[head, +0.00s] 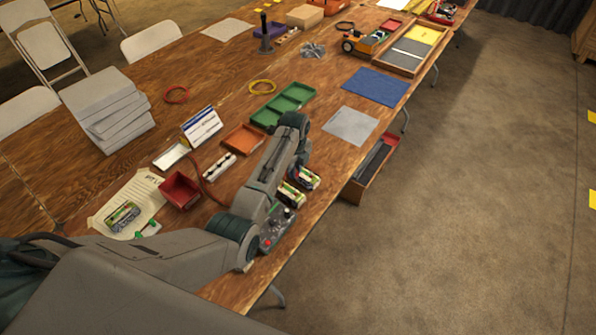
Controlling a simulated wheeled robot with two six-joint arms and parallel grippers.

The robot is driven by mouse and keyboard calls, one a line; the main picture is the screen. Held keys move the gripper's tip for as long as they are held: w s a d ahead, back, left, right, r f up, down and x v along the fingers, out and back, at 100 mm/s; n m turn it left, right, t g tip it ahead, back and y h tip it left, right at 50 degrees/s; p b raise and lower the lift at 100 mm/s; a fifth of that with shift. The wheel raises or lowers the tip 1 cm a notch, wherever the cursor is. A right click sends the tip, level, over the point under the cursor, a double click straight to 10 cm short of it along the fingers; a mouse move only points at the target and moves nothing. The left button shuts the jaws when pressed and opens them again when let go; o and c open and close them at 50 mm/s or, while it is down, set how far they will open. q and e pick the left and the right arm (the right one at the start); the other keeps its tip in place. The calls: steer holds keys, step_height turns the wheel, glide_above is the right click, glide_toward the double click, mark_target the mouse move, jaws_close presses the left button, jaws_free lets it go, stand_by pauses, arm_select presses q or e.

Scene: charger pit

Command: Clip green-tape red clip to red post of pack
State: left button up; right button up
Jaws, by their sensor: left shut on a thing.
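My left arm reaches in from the left and bends over the table. Its gripper (302,158) hangs near the front edge, above two battery packs (291,194), (309,178) with green and pale sides. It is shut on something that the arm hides. I cannot make out the green-tape red clip or the red post. A red lead (205,188) curves over the table and passes behind my forearm. A dark charger box (274,231) with a red button sits by my elbow. Another pack (123,217) lies on a paper sheet. My right gripper is out of view.
A red bin (180,191), orange tray (244,139), green tray (283,105) and upright card (201,126) stand around the arm. A small green item (149,228) lies by the paper sheet. A grey mat (350,126) and blue mat (375,87) lie to the right.

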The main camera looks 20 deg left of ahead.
arm_select(q)
steer(key=shift+f, duration=0.1)
steer(key=shift+f, duration=0.1)
steer(key=shift+f+b, duration=0.75)
steer(key=shift+f, duration=0.45)
steer(key=shift+f+b, duration=0.5)
steer(key=shift+f, duration=0.5)
steer(key=shift+f+b, duration=0.45)
steer(key=shift+f, duration=0.7)
steer(key=shift+f, duration=0.15)
